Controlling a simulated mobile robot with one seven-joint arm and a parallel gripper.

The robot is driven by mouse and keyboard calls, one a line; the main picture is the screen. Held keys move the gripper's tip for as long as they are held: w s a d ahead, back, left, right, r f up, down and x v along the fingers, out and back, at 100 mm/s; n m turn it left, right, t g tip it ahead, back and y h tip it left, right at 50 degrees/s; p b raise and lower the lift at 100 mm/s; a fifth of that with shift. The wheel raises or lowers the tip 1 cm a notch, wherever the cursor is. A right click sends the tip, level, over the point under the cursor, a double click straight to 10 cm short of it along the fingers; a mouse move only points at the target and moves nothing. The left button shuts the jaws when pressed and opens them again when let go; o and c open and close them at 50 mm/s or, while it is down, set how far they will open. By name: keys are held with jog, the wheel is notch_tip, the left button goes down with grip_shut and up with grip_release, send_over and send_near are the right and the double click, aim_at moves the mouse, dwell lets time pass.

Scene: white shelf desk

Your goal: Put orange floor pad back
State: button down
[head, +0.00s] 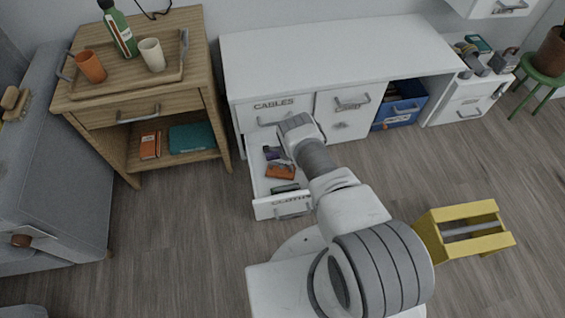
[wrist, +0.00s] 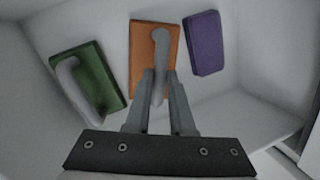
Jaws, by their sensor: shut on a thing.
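The orange floor pad (wrist: 140,48) lies in the open white drawer, between a green pad and a purple block in the wrist view. It has a grey handle along its top. My gripper (wrist: 159,88) is shut on that handle. In the head view the orange pad (head: 280,173) shows inside the drawer, below the end of my arm. The gripper's fingers are mostly hidden there by my arm. The green pad (wrist: 88,75) with its grey handle and the purple block (wrist: 204,43) also lie in the drawer.
The pulled-out drawer (head: 283,208) belongs to the white desk (head: 330,55), under a front marked CABLES. A wooden cart (head: 150,105) stands to the left. A blue crate (head: 402,105) sits under the desk at the right. A yellow step stool (head: 465,215) stands on the floor.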

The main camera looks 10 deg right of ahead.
jog(key=shift+f, duration=0.6)
jog(key=c, duration=0.7)
grip_release()
jog(key=p+v, duration=1.1)
jog(key=v, duration=0.6)
jog(key=shift+r+p, duration=0.2)
jog(key=shift+p, duration=0.2)
jog(key=shift+d, duration=0.1)
